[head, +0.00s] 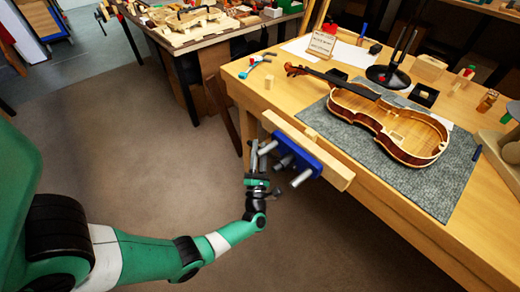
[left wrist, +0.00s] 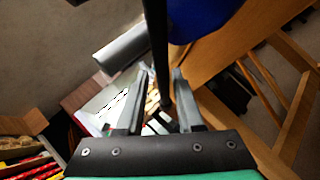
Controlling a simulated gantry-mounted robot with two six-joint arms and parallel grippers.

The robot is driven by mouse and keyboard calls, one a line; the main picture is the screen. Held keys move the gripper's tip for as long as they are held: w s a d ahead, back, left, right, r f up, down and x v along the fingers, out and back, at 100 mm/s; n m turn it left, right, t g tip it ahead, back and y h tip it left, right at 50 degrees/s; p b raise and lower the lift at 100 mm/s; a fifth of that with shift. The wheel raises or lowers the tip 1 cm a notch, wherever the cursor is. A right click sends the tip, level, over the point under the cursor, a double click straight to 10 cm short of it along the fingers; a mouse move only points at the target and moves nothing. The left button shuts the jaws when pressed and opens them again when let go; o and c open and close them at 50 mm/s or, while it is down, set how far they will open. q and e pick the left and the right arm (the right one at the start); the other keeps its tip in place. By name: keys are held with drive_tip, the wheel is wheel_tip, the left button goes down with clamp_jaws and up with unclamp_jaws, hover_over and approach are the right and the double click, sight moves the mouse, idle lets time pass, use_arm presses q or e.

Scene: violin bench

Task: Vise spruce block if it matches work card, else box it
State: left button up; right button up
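A small pale wood block (head: 311,134) sits at the bench-side edge of the vise's wooden jaw (head: 335,170); I cannot tell whether it is clamped. The vise has a blue body (head: 296,150) and grey rods, and its blue part shows in the left wrist view (left wrist: 200,18). My left gripper (head: 260,160) is at the vise handle. In the left wrist view its fingers (left wrist: 160,80) are apart, with a dark bar (left wrist: 158,45) between them. The work card (head: 321,43) stands at the bench's back, its text too small to read. A dark open box (head: 422,95) holds a small pale piece.
An open violin body (head: 388,125) lies on a grey mat (head: 435,187). Another small block (head: 269,82) and a blue-red tool (head: 256,65) lie at the bench's left. A black stand (head: 388,76) rises behind the violin. A cluttered second table (head: 205,39) stands behind left.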

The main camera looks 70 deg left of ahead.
use_arm(q)
drive_tip(key=shift+o, duration=0.4)
drive_tip(key=shift+f, duration=0.1)
drive_tip(key=v, duration=1.1)
drive_tip(key=shift+d, duration=0.3)
drive_tip(key=shift+s+f, duration=0.1)
